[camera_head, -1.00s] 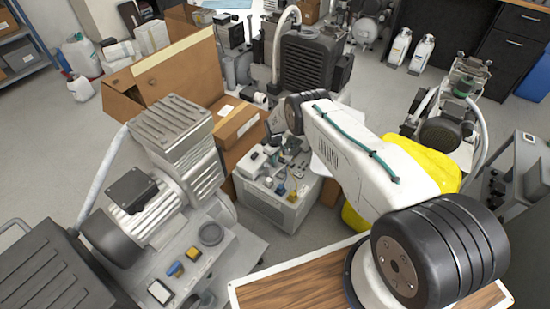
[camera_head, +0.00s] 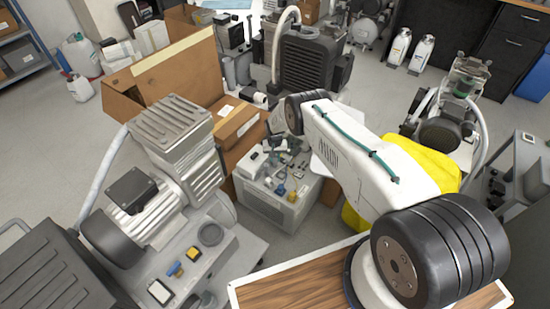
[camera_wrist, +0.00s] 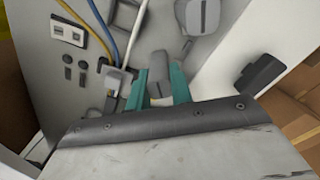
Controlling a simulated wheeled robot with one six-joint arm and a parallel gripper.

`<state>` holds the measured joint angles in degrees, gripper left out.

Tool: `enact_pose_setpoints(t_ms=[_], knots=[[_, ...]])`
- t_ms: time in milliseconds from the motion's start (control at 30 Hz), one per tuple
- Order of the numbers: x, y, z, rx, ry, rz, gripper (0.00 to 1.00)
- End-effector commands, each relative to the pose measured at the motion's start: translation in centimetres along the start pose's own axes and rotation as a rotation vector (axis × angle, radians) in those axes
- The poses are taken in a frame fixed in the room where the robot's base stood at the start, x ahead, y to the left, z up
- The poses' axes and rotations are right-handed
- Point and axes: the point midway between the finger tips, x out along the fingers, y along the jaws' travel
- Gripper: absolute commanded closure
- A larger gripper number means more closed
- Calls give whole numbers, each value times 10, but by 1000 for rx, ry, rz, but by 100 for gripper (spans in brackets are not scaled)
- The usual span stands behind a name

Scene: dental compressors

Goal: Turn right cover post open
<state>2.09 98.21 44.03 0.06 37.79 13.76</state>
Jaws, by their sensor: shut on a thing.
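In the wrist view, a grey rounded post (camera_wrist: 159,65) stands up from the light panel (camera_wrist: 75,85). My gripper (camera_wrist: 160,86) has its two teal fingers on either side of the post and is shut on it. The dark wrist edge hides the lower part of the scene there. In the head view, the light grey unit (camera_head: 268,207) with small fittings on top stands in the middle, below the wrist end of my arm. My fingers and the post cannot be made out in that view.
Blue, yellow and white hoses run beside the fingers in the wrist view, with a grey knob (camera_wrist: 198,16) above right and a dark block (camera_wrist: 261,73) at right. A large compressor (camera_head: 150,195) and cardboard box (camera_head: 180,70) stand left; a yellow object (camera_head: 425,160) is behind my arm.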

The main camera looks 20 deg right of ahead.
Motion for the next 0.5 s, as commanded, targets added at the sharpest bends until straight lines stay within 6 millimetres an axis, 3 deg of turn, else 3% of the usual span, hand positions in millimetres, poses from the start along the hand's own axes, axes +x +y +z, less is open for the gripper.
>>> enact_pose_setpoints(t_ms=[500], knots=[[-1,0,-2,78,4,-1,100]])
